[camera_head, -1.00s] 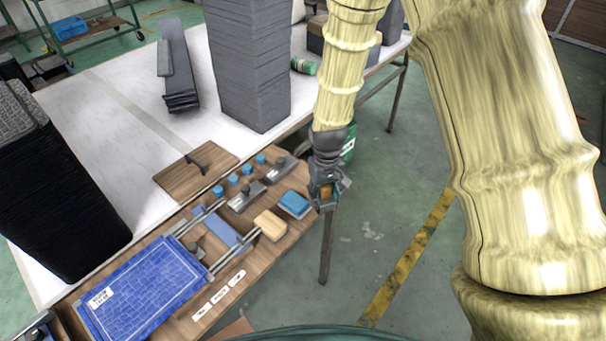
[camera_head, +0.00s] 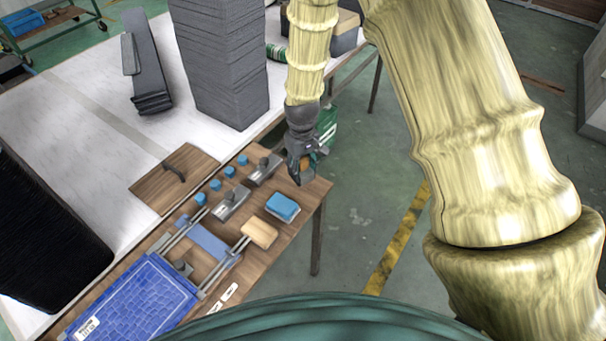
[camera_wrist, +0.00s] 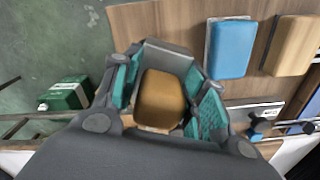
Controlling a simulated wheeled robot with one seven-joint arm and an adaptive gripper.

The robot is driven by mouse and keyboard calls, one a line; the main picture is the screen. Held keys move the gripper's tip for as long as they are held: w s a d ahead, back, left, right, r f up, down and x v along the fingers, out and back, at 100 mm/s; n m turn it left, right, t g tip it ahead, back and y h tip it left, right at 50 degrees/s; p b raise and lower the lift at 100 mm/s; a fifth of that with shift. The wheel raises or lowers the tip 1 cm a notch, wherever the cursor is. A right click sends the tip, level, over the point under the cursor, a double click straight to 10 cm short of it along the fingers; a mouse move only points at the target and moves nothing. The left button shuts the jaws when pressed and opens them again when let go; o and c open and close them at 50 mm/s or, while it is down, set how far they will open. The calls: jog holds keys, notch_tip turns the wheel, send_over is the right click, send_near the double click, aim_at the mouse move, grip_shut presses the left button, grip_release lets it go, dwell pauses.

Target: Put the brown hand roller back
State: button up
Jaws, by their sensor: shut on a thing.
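My gripper (camera_head: 300,172) hangs by the right end of the wooden board (camera_head: 318,192). It is shut on the brown hand roller (camera_wrist: 162,98), which shows between the teal finger pads in the wrist view. In the head view only a small brown patch of the roller (camera_head: 305,168) shows past the fingers. I cannot tell whether the roller touches the board. A blue block on a pale base (camera_head: 283,206) and a tan block (camera_head: 260,233) lie on the board; in the wrist view they are at the upper right.
Trowels with dark handles (camera_head: 232,203) and several small blue knobs (camera_head: 229,172) stand on the board. A blue tiled panel (camera_head: 135,305) lies at its near left. A tall grey stack (camera_head: 222,65) stands behind. A green box (camera_wrist: 65,94) is beyond the edge.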

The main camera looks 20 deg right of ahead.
jog(key=p, duration=0.1)
send_over(303, 188)
jog(key=shift+w+f, duration=0.15)
jog(key=shift+f, duration=1.95)
jog(key=shift+s+f, duration=0.3)
jog(key=shift+f, duration=0.3)
jog(key=o, duration=0.8)
jog(key=shift+a+f, duration=0.1)
jog(key=shift+f, duration=0.05)
jog(key=shift+o, duration=0.6)
jog(key=shift+w+f, duration=0.15)
jog(key=shift+w, duration=0.05)
jog(key=shift+s+r, duration=0.1)
jog(key=shift+r, duration=0.15)
